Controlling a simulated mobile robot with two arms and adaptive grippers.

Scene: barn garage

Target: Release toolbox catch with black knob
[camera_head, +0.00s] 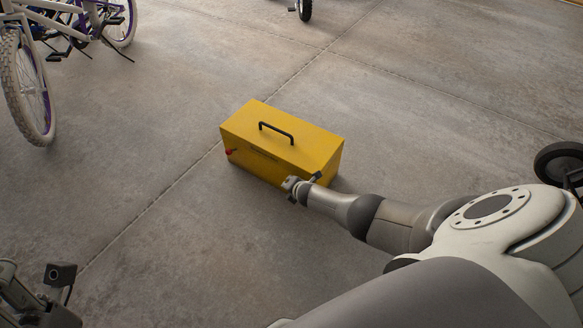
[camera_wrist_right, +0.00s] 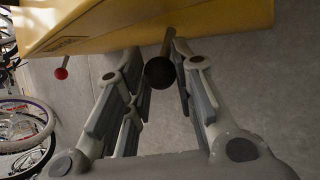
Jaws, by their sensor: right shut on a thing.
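A yellow toolbox (camera_head: 275,140) with a black top handle (camera_head: 276,132) sits on the floor, its lid shut. A red knob (camera_head: 231,151) sticks out at the left of its front; it also shows in the right wrist view (camera_wrist_right: 62,73). In that view a black knob (camera_wrist_right: 160,73) on a short stem projects from the toolbox (camera_wrist_right: 150,22) between the fingers of my right gripper (camera_wrist_right: 158,62). The right gripper is shut on the black knob. In the head view my right gripper (camera_head: 293,186) hides this knob. My left gripper (camera_head: 30,300) is at the bottom left corner, its fingers unclear.
A bicycle (camera_head: 32,85) stands at the upper left, well away from the toolbox. A wheel (camera_head: 304,9) shows at the top and a black wheel (camera_head: 560,165) at the right edge. The concrete floor around the toolbox is clear.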

